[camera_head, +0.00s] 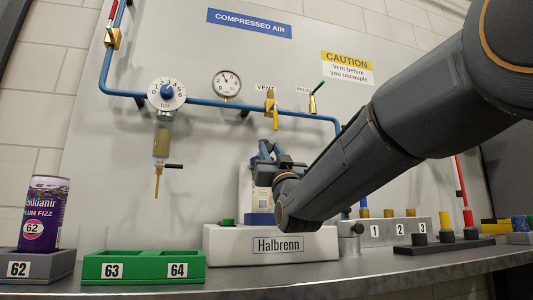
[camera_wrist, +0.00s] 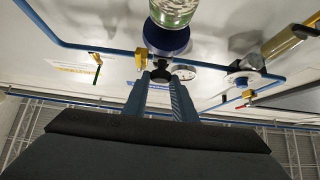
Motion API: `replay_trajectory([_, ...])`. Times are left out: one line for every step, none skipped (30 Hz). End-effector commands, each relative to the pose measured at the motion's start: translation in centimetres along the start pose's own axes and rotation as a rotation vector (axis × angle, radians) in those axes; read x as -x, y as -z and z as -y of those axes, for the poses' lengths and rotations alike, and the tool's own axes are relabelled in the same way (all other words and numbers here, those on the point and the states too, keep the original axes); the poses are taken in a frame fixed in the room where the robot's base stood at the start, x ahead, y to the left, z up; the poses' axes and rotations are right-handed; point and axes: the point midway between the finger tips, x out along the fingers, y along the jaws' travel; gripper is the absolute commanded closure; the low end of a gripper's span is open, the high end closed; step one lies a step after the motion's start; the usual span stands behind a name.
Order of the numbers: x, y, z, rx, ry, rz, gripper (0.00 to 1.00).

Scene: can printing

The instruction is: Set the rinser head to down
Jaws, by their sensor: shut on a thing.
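The rinser, labelled Halbrenn, has a white base (camera_head: 225,240) on the bench under my arm. A blue part (camera_head: 258,219) sits low on it, and a pale upright part (camera_head: 245,188) shows beside my gripper. My gripper (camera_head: 266,148) points up in front of the wall there. In the wrist view, my two blue fingers (camera_wrist: 160,78) close on a small dark piece. A blue collar (camera_wrist: 166,40) with a clear greenish cylinder (camera_wrist: 173,8) is just beyond the fingertips. My wrist hides much of the rinser, so I cannot tell the head's height.
A purple can (camera_head: 45,212) stands in the grey holder 62 (camera_head: 38,267) at left. Green holders 63 and 64 (camera_head: 142,267) are empty. Blue pipe, a dial (camera_head: 166,94), a gauge (camera_head: 227,83) and valves line the wall. A numbered grey block (camera_head: 392,230) stands right of the rinser.

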Motion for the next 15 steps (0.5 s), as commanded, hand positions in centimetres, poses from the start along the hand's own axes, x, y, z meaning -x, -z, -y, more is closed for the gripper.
replay_trajectory([0.21,-0.5,-0.08,0.001,0.0,0.008,1.0])
replay_trajectory([0.23,-0.52,-0.11,0.001,-0.001,0.009,1.0])
replay_trajectory([0.25,-0.55,-0.13,0.001,-0.001,0.009,1.0])
replay_trajectory([0.26,-0.56,-0.15,0.001,-0.001,0.009,1.0])
replay_trajectory([0.27,-0.57,-0.16,0.002,-0.001,0.01,1.0])
replay_trajectory([0.27,-0.58,-0.17,0.002,-0.001,0.01,1.0])
replay_trajectory([0.27,-0.58,-0.17,0.002,-0.001,0.01,1.0])
replay_trajectory([0.27,-0.59,-0.17,0.002,-0.001,0.011,1.0])
replay_trajectory([0.27,-0.6,-0.17,0.002,-0.001,0.011,1.0])
replay_trajectory([0.27,-0.61,-0.17,0.002,-0.001,0.011,1.0])
replay_trajectory([0.27,-0.61,-0.17,0.002,-0.001,0.011,1.0])
replay_trajectory([0.27,-0.62,-0.17,0.002,-0.001,0.011,1.0])
replay_trajectory([0.27,-0.63,-0.17,0.002,-0.001,0.012,1.0])
replay_trajectory([0.28,-0.64,-0.17,0.002,-0.001,0.012,1.0])
replay_trajectory([0.28,-0.65,-0.17,0.002,-0.001,0.012,0.72])
